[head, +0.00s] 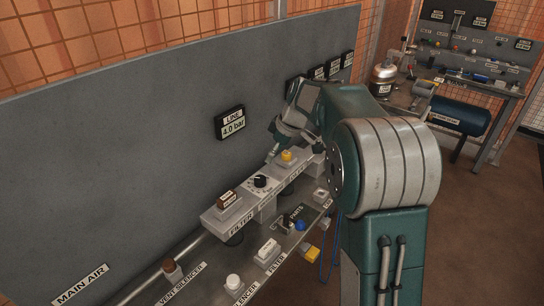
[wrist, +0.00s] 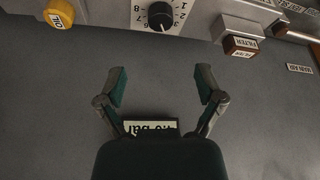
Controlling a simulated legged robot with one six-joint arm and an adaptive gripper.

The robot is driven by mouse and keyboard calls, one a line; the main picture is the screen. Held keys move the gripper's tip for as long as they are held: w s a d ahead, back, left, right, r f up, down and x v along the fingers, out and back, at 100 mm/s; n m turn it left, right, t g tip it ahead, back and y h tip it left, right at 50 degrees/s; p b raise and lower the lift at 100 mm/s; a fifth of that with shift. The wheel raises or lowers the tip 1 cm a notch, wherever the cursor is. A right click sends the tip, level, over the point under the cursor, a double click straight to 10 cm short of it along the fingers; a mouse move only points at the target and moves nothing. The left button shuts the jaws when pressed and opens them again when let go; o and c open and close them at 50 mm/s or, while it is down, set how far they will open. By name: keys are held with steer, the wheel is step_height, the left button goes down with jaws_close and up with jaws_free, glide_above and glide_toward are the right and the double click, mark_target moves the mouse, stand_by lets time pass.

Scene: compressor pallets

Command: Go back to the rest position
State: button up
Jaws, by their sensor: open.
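My arm reaches over the bench in the head view, with my gripper (head: 277,146) close to the yellow cap (head: 287,155). The wrist view shows my gripper (wrist: 161,85) open, its two green-padded fingers apart with nothing between them. Beyond the fingertips in that view are a black dial (wrist: 160,17) with a number scale and a yellow cap (wrist: 59,14) marked OIL. A brown block (wrist: 241,46) labelled FILTER is to the right. My arm hides part of the bench in the head view.
A grey wall panel (head: 110,160) stands behind the bench with a LINE display (head: 230,122) reading 4.0 bar. Several small parts lie along the bench, including a white one (head: 233,282). A second bench with a blue tank (head: 458,117) is at the far right. Brown floor (head: 490,230) is clear.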

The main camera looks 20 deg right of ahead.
steer(key=s+a+r+m+t+h, duration=0.15)
steer(key=s+r, duration=0.25)
steer(key=s, duration=0.4)
steer(key=s+a+r+m+g, duration=0.1)
steer(key=s+a+r+m, duration=0.15)
steer(key=s, duration=0.55)
steer(key=s+f+m+t+h, duration=0.2)
steer(key=s+m, duration=0.4)
steer(key=s, duration=1.2)
steer(key=shift+d+f, duration=0.2)
steer(key=shift+f, duration=0.2)
